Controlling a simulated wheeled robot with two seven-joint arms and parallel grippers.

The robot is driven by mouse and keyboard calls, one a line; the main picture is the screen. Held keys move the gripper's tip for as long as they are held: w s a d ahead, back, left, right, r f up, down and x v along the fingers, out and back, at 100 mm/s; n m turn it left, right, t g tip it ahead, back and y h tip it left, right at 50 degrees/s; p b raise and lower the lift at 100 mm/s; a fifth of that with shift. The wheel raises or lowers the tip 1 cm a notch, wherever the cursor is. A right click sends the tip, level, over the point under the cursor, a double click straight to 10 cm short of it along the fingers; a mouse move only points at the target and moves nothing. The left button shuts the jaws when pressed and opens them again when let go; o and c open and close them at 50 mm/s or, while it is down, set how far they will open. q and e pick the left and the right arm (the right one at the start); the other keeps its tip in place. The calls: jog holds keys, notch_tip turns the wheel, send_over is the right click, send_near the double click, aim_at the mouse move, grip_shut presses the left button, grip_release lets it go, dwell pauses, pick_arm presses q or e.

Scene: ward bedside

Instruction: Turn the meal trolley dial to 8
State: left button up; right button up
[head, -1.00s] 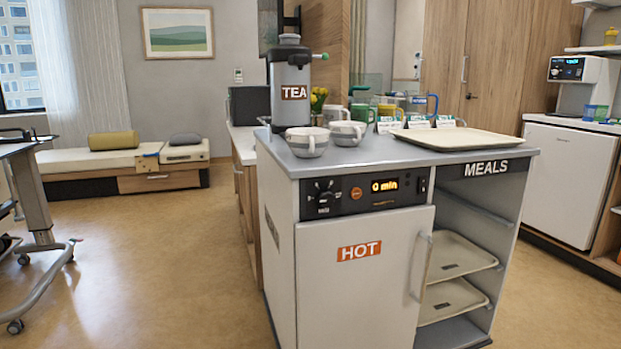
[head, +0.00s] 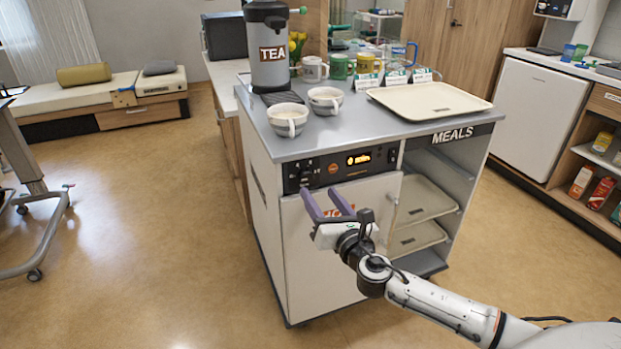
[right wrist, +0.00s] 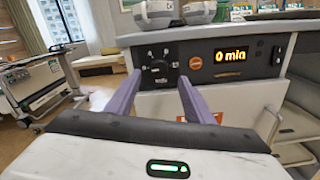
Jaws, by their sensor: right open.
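The meal trolley (head: 296,240) stands in the middle of the head view, with a black control panel under its grey top. The dial (head: 306,174) is a black knob at the panel's left end; it also shows in the right wrist view (right wrist: 158,68). Its small markings are too small to read. The display (right wrist: 229,55) reads "0 min". My right gripper (head: 326,202) is open and empty, in front of the trolley door and just below the panel. In the wrist view its purple fingers point toward the dial, which appears between and beyond the tips. My left gripper is not in view.
An orange round button (right wrist: 195,63) sits right of the dial. Two bowl-like cups (head: 288,118), a tea urn (head: 268,50) and a beige tray (head: 428,101) stand on the trolley top. Floor is clear to the trolley's left.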

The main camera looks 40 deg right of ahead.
aim_at(308, 178)
jog(key=x, duration=0.7)
jog(key=shift+w+b, duration=0.1)
jog(key=shift+b, duration=0.2)
jog(key=c, duration=1)
jog(key=shift+c, duration=0.2)
